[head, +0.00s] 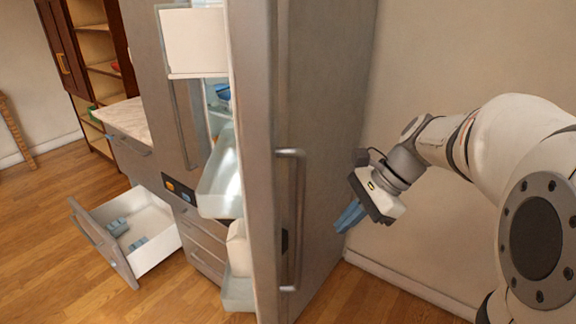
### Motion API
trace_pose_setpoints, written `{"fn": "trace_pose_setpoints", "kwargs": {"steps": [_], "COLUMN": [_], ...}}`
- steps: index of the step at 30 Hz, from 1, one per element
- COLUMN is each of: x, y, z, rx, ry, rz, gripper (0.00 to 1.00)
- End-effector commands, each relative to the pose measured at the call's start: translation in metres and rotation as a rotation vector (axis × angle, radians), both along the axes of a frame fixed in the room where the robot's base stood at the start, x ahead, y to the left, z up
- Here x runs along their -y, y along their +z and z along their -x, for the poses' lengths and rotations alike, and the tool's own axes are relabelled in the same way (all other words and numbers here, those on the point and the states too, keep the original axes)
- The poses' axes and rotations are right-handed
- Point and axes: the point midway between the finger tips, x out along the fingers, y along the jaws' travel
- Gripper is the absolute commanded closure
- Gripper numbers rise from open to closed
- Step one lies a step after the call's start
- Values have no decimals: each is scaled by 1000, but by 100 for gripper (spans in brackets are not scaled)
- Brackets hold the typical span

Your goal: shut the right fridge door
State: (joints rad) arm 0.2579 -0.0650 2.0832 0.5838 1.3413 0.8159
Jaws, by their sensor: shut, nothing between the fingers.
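White and clear bins (220,175) show on the inner side, to the left. My gripper (348,218) is shut and empty, with its blue fingers pointing down and left. It is to the right of the handle, on the outer side of the door. I see a gap between the fingers and the handle, but cannot tell whether they touch the door face.
The other fridge door (172,60) with its handle is at the left. A drawer (125,235) with blue items sticks out at the lower left. A beige wall (470,50) stands close on the right. Wood floor is clear at the front left.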

Motion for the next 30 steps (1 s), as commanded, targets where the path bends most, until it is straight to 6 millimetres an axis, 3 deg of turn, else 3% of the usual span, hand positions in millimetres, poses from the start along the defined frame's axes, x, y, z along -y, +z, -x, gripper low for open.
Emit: {"fn": "trace_pose_setpoints", "kwargs": {"steps": [1,3,8,14,24,30], "x": [4,6,7,-13,-64,-91], "y": [16,28,37,19,-33,-31], "z": [-13,-26,-38,-38,-39,-40], "rx": [-54,-114,-182,-188,-188,-184], "ry": [-80,-165,-249,-251,-250,-250], "rz": [-58,-123,-195,-199,-195,-195], "gripper": [100,100,100,100,100,100]}}
